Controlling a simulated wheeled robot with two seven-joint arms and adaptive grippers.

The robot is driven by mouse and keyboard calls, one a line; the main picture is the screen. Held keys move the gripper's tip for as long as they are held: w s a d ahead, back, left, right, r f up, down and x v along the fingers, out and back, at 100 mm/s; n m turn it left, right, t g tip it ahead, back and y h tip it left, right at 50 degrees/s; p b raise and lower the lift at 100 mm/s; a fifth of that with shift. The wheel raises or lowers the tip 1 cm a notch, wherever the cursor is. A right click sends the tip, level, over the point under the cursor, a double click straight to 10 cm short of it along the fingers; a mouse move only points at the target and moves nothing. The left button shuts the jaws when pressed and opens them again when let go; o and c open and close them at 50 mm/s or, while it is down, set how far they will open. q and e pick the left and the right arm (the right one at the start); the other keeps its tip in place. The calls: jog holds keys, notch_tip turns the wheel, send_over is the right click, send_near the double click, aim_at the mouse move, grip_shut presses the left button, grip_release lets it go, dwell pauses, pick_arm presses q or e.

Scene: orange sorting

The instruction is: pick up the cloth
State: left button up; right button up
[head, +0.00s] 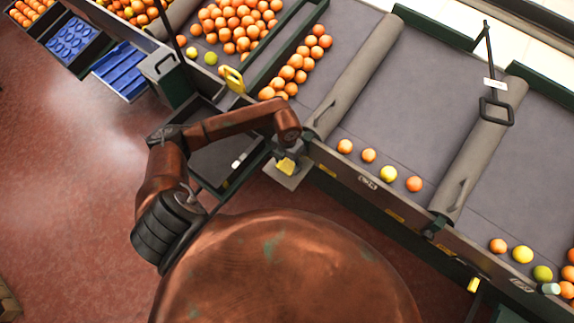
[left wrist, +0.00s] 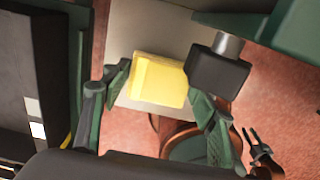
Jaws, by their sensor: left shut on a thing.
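The cloth (left wrist: 158,80) is a folded yellow piece between the two green fingers of my left gripper (left wrist: 160,98) in the left wrist view. The gripper is shut on it, one finger at each side. In the head view the yellow cloth (head: 286,166) shows just below the end of my left arm, over a small pale plate beside the conveyor's edge. My left gripper (head: 290,153) is mostly hidden there by the arm. A dark forked shape at the lower right of the left wrist view may be my right gripper; its state is unclear.
A dark tray (head: 212,160) lies left of the cloth, under my left arm. A grey conveyor (head: 395,125) with several oranges and yellow fruits runs along the right. A dark block on a metal post (left wrist: 218,68) stands close to the right finger. Red floor is open at left.

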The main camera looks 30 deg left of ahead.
aim_at(287, 165)
pick_arm(q)
jog(key=shift+r, duration=0.6)
notch_tip(287, 165, up, 2)
jog(key=shift+s+r, duration=0.1)
jog(key=shift+r, duration=0.15)
jog(key=s+d+r+p, duration=0.1)
jog(key=s+d+r, duration=0.5)
jog(key=s+r, duration=0.3)
jog(key=s, duration=0.3)
jog(key=shift+s+r+p, duration=0.15)
jog(key=shift+s+p, duration=0.1)
jog(key=shift+p, duration=0.1)
jog(key=o, duration=0.7)
jog(key=shift+c, duration=0.2)
jog(key=c, duration=0.4)
